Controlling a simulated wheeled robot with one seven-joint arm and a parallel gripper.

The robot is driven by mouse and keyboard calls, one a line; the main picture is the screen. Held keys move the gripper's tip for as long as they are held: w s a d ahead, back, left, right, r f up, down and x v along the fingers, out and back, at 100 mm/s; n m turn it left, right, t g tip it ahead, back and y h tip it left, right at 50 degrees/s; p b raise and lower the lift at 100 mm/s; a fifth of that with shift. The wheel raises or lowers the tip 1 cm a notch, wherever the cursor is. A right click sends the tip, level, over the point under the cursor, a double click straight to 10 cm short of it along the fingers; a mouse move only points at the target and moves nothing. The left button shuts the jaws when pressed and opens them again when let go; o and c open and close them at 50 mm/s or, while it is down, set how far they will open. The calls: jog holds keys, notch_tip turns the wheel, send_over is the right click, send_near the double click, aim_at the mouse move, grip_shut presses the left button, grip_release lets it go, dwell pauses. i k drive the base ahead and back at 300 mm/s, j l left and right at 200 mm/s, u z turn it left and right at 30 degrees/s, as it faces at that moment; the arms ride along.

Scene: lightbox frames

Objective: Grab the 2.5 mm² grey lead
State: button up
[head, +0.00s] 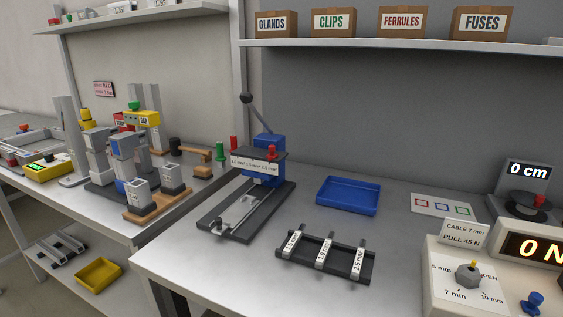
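A dark rack (310,273) stands on the grey bench, near the front edge. It holds three short leads side by side, each with a white tag. The rightmost tag reads 2.5 mm², and its lead (363,243) shows a greyish end past the back of the rack. My gripper is not in view.
A blue press (268,158) with a lever stands behind left of the rack, on a dark base. An empty blue tray (348,195) lies behind the rack. A cream tester (480,270) with knob and display stands at right. A shelf with boxes (333,22) hangs above.

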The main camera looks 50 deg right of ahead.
aim_at(360, 255)
jog(key=l+z, duration=0.2)
jog(key=z, duration=0.15)
jog(key=k+l+z, duration=0.1)
jog(key=z, duration=0.25)
jog(key=l+z, duration=0.4)
jog(key=i+j, duration=0.05)
jog(key=j, duration=0.05)
